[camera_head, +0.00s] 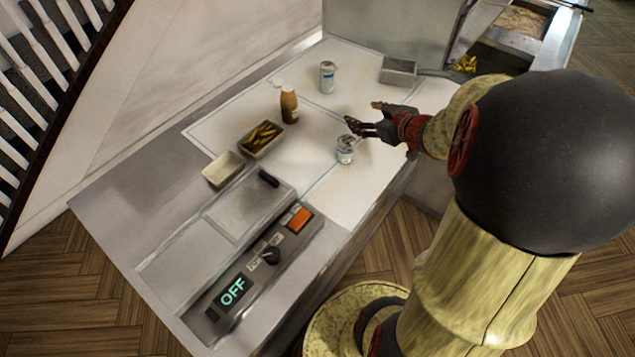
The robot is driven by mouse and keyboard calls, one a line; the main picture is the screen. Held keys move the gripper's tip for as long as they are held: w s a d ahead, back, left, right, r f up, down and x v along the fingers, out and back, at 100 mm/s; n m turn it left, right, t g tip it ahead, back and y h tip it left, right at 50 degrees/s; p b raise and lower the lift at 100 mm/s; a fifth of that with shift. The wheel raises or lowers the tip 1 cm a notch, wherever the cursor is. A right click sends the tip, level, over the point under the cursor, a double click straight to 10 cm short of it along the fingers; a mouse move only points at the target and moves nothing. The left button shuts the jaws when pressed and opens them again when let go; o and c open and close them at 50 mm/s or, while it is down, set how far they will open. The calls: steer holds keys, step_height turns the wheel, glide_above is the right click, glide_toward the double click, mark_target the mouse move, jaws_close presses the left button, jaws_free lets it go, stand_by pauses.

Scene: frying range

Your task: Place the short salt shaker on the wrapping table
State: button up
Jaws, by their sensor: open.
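A short white shaker (345,149) with a grey top and a blue band stands upright on the white sheet covering part of the steel counter. A taller white shaker (327,77) with a blue label stands farther back on the same sheet. My gripper (350,125) is open, with its fingers just above and beside the short shaker's top. I cannot tell whether a finger touches it. The white sheet (225,125) lies flat around these things. I cannot tell for certain which surface is the wrapping table.
A brown bottle (289,104) stands left of my gripper. A tray of fries (262,139) and an empty pale tray (222,169) sit farther left. A control panel (252,271) reading OFF is at the front. The sheet's front is clear.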

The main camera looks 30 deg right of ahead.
steer(key=s+a+r+m+g+h, duration=0.1)
steer(key=a+r+m+g+h, duration=0.2)
steer(key=a+r, duration=0.5)
steer(key=s+a+g+y, duration=0.3)
steer(key=s+a+y, duration=0.1)
steer(key=s+a, duration=1.3)
steer(key=a, duration=0.4)
steer(key=shift+f+n+g, duration=0.2)
steer(key=shift+n+g, duration=0.1)
steer(key=shift+n, duration=0.1)
steer(key=shift+d, duration=0.1)
